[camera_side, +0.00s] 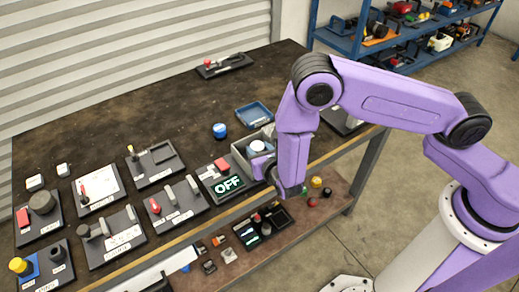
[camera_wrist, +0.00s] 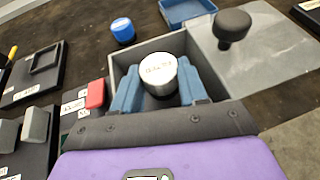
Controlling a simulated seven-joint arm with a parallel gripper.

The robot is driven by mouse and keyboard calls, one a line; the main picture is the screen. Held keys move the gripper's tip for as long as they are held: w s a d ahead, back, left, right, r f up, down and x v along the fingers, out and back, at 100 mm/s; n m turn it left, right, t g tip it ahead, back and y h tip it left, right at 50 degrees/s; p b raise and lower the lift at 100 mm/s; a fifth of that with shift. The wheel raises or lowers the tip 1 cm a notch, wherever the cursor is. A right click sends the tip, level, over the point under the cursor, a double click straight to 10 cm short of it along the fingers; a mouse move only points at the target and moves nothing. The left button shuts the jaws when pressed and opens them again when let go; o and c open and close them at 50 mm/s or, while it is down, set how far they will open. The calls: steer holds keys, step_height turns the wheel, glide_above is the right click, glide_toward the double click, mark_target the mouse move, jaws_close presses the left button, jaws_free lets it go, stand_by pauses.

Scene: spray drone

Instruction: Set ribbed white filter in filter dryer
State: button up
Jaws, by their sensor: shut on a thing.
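A white-topped cylinder with a small label, apparently the ribbed white filter (camera_wrist: 159,72), stands upright between the blue fingers of my gripper (camera_wrist: 162,82). The fingers are shut on its sides. In the side view its white top (camera_side: 257,146) shows within the outline of a grey open box. This box, apparently the filter dryer (camera_wrist: 128,58), has its walls around the filter and fingers; I cannot tell whether the filter touches its floor. A display (camera_side: 229,184) beside the box reads OFF. A red block (camera_wrist: 95,94) sits beside it too. The filter's lower part is hidden.
A blue-capped item (camera_wrist: 123,29) and an open blue tray (camera_wrist: 187,12) lie beyond the box. A black knob (camera_wrist: 232,26) on a grey plate stands close on the right. Several lever and switch panels (camera_side: 110,237) fill the table's left. The back middle is mostly clear.

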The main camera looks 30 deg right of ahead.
steer(key=shift+f, duration=0.35)
steer(key=o, duration=0.8)
steer(key=shift+s+d+f, duration=0.1)
steer(key=shift+d, duration=0.05)
steer(key=shift+o, duration=0.2)
steer(key=shift+r, duration=0.45)
steer(key=r+v, duration=0.1)
steer(key=v, duration=1.1)
steer(key=s+d+r+m+g+h, duration=0.2)
steer(key=d+r+m+g, duration=0.1)
steer(key=d+r+m, duration=0.3)
steer(key=s+d+r+m+g+h, duration=0.2)
steer(key=s+d+r+m+g, duration=0.15)
steer(key=d+m, duration=0.3)
steer(key=s+d+r+m+g+y, duration=0.2)
steer(key=s+r+m+g+y, duration=0.1)
steer(key=s, duration=0.4)
steer(key=s+d+r+m+g+y, duration=0.3)
steer(key=s+r+m+y, duration=0.1)
steer(key=s, duration=0.3)
steer(key=shift+s+m, duration=0.3)
steer(key=shift+m, duration=0.35)
